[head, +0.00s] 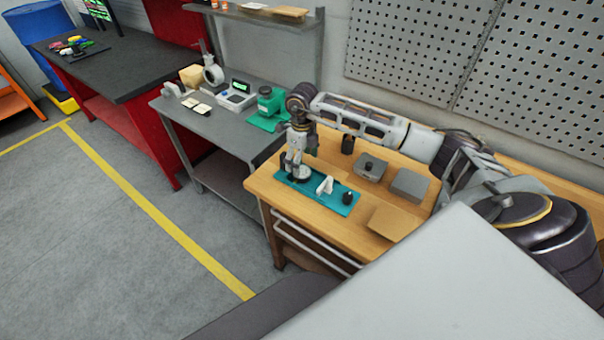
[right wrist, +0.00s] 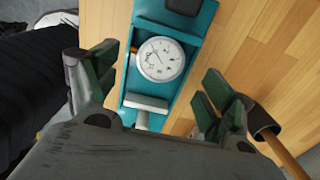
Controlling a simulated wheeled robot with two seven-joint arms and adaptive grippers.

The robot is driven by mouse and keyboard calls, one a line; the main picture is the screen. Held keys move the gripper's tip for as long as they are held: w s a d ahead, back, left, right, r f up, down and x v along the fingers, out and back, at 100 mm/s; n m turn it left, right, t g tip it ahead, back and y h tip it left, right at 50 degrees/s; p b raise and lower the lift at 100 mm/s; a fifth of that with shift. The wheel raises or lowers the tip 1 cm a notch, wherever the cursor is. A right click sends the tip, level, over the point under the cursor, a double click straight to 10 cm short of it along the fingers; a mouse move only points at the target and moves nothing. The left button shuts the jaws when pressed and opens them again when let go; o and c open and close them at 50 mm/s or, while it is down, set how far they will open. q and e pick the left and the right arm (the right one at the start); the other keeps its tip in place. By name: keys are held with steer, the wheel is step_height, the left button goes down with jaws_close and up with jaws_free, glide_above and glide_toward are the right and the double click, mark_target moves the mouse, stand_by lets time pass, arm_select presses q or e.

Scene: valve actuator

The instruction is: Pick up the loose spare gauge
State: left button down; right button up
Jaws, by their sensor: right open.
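The spare gauge (right wrist: 160,59) has a round white dial with a metal rim. It lies face up on a teal tray (right wrist: 208,22) in the right wrist view. The gap in height between fingers and gauge is hard to judge. My left gripper is not in view.
Grey boxes (head: 409,185) and a brown flat piece (head: 397,223) occupy the wooden bench (head: 262,187). A green device (head: 269,105) stands on the neighbouring grey table.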

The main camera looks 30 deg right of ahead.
mark_target(302, 171)
steer(key=shift+f, duration=0.4)
steer(key=shift+f+p, duration=0.6)
steer(key=shift+f, duration=0.6)
steer(key=shift+f+p, duration=0.3)
steer(key=shift+f, duration=1.1)
